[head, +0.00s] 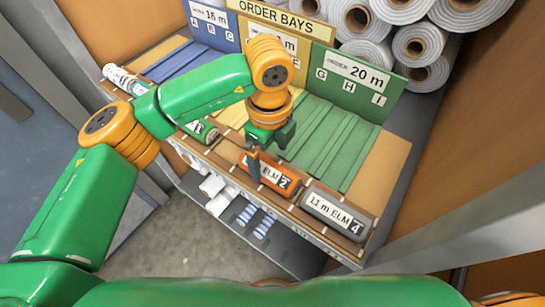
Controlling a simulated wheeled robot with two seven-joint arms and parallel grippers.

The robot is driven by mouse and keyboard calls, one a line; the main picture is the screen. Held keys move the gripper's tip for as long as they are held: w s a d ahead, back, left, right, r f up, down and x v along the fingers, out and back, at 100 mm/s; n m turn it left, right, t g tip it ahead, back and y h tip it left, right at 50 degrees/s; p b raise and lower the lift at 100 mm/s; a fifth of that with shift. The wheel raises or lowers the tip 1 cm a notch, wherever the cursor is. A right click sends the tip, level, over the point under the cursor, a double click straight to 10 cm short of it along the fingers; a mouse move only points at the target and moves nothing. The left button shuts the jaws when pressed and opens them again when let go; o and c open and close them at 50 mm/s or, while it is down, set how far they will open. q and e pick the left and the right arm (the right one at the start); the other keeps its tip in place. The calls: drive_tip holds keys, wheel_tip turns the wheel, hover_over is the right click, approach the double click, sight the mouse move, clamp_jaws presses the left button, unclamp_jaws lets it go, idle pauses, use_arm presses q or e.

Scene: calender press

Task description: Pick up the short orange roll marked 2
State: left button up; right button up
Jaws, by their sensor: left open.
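The short orange roll marked 2 (268,173) lies on the front ledge of the order bays, with its label facing up. My left gripper (256,165) is open and points down at the roll's left part. A finger hangs in front of the roll there and hides a bit of it. I cannot tell whether the finger touches the roll. My right gripper is not in view.
A grey roll marked 4 (337,215) lies to the right on the same ledge. A green roll (202,131) lies to the left, partly under my arm, and a white roll (124,79) lies farther left. Green slats (325,135) slope up behind. White rolls (425,42) are stacked at the back.

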sight(268, 168)
use_arm(q)
drive_tip(key=f, duration=0.1)
drive_tip(key=f+p, duration=0.2)
drive_tip(key=f, duration=0.1)
drive_tip(key=shift+s+a+f, duration=0.1)
drive_tip(key=shift+s+a, duration=0.1)
drive_tip(key=shift+s, duration=0.05)
drive_tip(key=shift+f, duration=0.4)
drive_tip(key=shift+w+d+f, duration=0.1)
drive_tip(key=shift+w+f, duration=0.05)
drive_tip(key=shift+w, duration=0.1)
drive_tip(key=shift+s, duration=0.1)
drive_tip(key=c, duration=1.4)
drive_tip(key=shift+c, duration=0.5)
